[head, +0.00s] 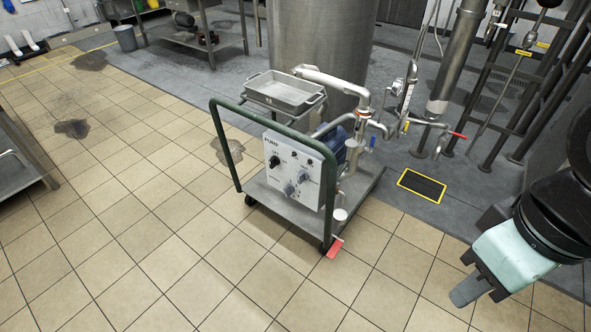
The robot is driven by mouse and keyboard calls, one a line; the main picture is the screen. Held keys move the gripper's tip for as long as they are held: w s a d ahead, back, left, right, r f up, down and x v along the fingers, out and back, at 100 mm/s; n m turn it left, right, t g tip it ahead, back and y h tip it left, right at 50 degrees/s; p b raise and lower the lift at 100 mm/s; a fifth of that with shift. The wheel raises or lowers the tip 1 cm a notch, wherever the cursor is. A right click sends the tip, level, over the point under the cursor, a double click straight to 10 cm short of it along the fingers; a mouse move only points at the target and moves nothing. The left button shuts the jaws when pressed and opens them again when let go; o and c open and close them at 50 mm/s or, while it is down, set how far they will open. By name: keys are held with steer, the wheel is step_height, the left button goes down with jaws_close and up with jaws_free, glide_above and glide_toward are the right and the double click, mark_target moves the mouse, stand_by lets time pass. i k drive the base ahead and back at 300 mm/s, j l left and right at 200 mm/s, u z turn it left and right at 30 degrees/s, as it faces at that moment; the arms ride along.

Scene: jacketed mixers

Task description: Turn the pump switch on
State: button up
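The pump control panel (297,177) is a pale box on a wheeled cart, with the word PUMP at its top left. A black knob (274,161) sits at the panel's left under that word, with small lettering above it too small to read surely. A grey knob (289,190) is lower down, and other small controls are to the right. I cannot tell which way the black knob points. My gripper (483,290) is at the lower right, pointing down-left, well apart from the panel. Its fingers are seen from an angle that hides any gap.
The cart's green handle frame (226,150) arches in front of and around the panel. A large steel tank (320,45) stands behind. Tiled floor (150,255) in front is clear.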

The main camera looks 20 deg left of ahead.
mark_target(275, 161)
steer(key=i+j, duration=0.2)
steer(key=i, duration=0.15)
steer(key=i+j+u, duration=0.1)
steer(key=i, duration=0.25)
steer(key=u, duration=1.55)
